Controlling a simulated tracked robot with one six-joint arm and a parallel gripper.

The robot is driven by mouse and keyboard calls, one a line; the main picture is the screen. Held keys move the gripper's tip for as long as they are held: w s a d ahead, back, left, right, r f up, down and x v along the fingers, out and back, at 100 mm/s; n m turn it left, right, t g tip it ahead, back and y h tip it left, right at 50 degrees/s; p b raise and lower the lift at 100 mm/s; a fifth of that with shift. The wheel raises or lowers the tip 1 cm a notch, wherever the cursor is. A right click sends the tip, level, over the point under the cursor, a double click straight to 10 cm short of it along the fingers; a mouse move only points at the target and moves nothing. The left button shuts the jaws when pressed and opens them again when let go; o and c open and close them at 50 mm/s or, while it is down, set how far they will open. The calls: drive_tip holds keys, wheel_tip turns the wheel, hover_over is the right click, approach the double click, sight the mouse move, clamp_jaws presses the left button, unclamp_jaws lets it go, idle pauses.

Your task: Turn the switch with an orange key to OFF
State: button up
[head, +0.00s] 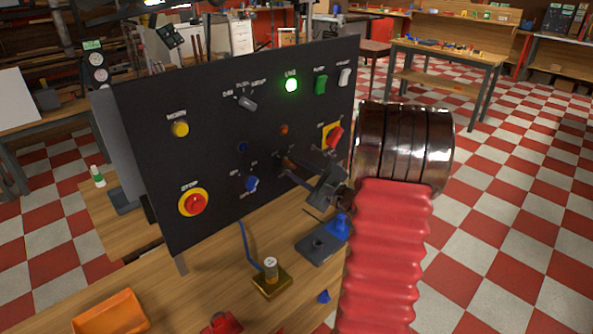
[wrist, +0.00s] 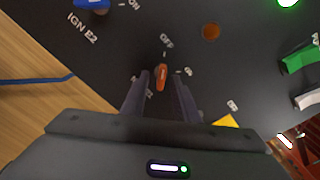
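The orange key (wrist: 161,77) sits in its switch on the black panel (wrist: 110,55), between my fingers in the wrist view. Its long axis runs nearly up and down that picture, with its upper end towards the OFF label; an ON label lies to its right. I cannot tell exactly which mark it points at. My gripper (wrist: 160,82) is open, one finger on each side of the key, with gaps showing. In the head view my gripper (head: 296,167) is at the panel's lower right and mostly hides the key.
A blue switch (head: 251,183) marked IGN E2 is left of my gripper. A red switch (head: 335,135) on a yellow plate is close on the right. An orange lamp (head: 284,130) sits above. The red STOP button (head: 194,203) is far left. The bench (head: 215,262) below holds small objects.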

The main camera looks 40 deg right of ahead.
drive_tip(key=s, duration=1.3)
drive_tip(key=shift+s+d, duration=0.2)
drive_tip(key=shift+s, duration=0.2)
idle(0.4)
